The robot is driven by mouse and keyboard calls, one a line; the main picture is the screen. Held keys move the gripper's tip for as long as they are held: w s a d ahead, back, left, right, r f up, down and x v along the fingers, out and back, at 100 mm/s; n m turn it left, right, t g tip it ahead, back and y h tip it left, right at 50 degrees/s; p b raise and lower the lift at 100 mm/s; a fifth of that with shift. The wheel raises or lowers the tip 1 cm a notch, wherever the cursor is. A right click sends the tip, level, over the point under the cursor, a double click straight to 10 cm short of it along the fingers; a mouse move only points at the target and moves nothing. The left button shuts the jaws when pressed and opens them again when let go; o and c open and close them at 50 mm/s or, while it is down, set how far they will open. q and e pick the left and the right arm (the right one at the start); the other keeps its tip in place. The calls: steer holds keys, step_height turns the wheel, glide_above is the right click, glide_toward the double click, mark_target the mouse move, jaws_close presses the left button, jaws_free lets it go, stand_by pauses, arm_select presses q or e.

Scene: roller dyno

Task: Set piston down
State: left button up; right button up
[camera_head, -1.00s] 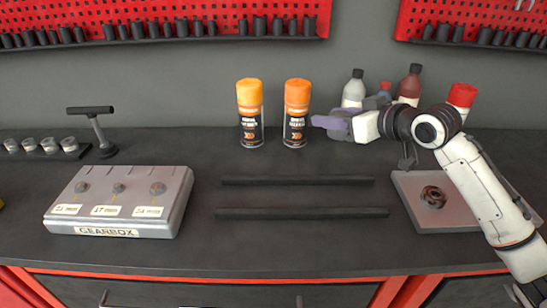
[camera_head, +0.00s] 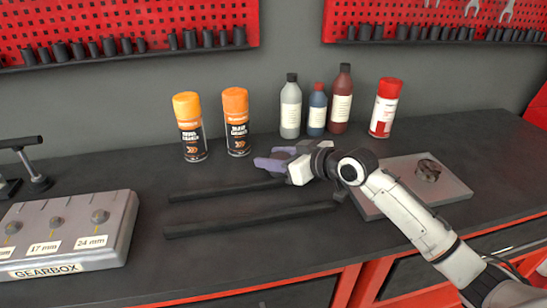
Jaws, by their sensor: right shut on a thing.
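My right gripper (camera_head: 277,158) comes in from the right and points left. Its lavender fingers are shut on the piston, just above the back dark rail near that rail's right half. The piston is mostly hidden by the fingers and too small to make out clearly, so I cannot tell whether it touches anything below. The back rail (camera_head: 215,191) and the front rail (camera_head: 245,219) lie side by side on the dark workbench (camera_head: 290,260). My left gripper is not in view.
Two orange-capped spray cans (camera_head: 236,122) stand left of the gripper. Several bottles (camera_head: 290,106) and a red-capped can (camera_head: 384,108) stand behind. A grey plate (camera_head: 450,190) with a dark metal part (camera_head: 428,170) is at right. The gearbox block (camera_head: 75,240) is at left.

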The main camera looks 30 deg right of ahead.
steer(key=o, duration=1.2)
steer(key=shift+c, duration=0.2)
